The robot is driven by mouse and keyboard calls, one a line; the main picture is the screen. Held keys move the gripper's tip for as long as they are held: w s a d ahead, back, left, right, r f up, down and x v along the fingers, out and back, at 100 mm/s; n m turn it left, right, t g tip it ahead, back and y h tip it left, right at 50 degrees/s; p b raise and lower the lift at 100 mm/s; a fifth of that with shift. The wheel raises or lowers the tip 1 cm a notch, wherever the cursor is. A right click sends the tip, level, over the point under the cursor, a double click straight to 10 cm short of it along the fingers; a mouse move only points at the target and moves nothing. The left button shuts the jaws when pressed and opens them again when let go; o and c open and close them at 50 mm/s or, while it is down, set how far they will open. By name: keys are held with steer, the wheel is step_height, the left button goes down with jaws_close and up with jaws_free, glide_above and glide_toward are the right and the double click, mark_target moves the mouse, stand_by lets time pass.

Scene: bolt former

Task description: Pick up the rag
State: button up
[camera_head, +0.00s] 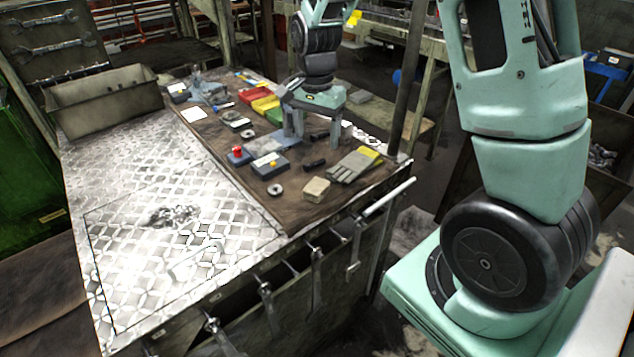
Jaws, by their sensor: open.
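A small beige, block-like bundle (315,190), which looks like the folded rag, lies near the front edge of the brown work mat (230,170). It is too small to be sure that it is cloth. My gripper (314,140) points down over the right part of the mat, behind the bundle in the picture. Its two grey fingers are spread apart with nothing between them. It is apart from the bundle. How high the fingertips are above the mat is hard to tell.
Grey-yellow gloves (355,164) lie right of the bundle. A blue-grey box (270,165), a box with a red button (237,155), a metal ring (275,189) and dark bolts (314,163) are close by. The diamond plate (120,260) is mostly bare, with a dark patch (173,215).

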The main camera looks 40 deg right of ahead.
steer(key=p, duration=0.3)
glide_above(317, 185)
steer(key=f, duration=0.9)
steer(key=shift+w+f, duration=0.4)
steer(key=shift+s+a+f+p, duration=0.1)
steer(key=shift+s+f+p, duration=0.1)
steer(key=shift+f+p, duration=0.7)
steer(key=shift+s+f+p, duration=0.2)
steer(key=shift+f+p, duration=0.1)
steer(key=shift+f, duration=1.55)
steer(key=c, duration=1.1)
